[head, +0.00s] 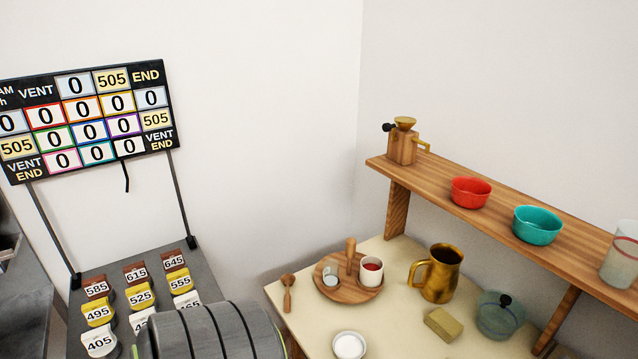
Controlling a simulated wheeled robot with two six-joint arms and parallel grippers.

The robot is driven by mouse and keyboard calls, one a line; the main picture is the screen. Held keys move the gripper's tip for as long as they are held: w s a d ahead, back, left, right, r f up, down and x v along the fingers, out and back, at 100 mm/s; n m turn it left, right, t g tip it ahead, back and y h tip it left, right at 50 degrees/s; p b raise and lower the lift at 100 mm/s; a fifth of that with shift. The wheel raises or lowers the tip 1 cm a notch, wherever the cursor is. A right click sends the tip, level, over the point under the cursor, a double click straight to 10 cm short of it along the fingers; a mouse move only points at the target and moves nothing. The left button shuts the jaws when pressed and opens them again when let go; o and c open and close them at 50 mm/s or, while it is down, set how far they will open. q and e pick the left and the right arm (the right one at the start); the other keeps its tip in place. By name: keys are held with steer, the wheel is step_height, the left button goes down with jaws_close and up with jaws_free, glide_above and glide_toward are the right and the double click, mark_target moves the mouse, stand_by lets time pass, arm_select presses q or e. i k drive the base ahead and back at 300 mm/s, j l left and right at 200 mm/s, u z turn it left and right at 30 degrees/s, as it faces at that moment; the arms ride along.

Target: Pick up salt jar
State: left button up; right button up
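No jar carries a readable salt label, so I cannot tell for sure which thing is the salt jar. A small white round container (349,346) with white contents stands at the table's front edge, partly cut off by the bottom of the head view. A small clear jar (330,276) with pale contents stands on a round wooden tray (345,296). Beside it on the tray are a white cup (371,270) with red contents and an upright wooden handle (350,254). Neither of my grippers shows in the head view.
A brass mug (436,273), a yellowish block (441,324), a lidded glass pot (500,315) and a wooden spoon (288,292) are on the cream table (397,335). A wooden shelf (480,215) overhangs the right. A ribbed grey cylinder (212,334) is at the bottom left.

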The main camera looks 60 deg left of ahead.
mark_target(331, 267)
steer(key=u, duration=0.45)
steer(key=k+j+u, duration=0.1)
steer(key=u, duration=0.3)
steer(key=k+j+u, duration=0.1)
steer(key=u, duration=0.75)
steer(key=k+j, duration=0.05)
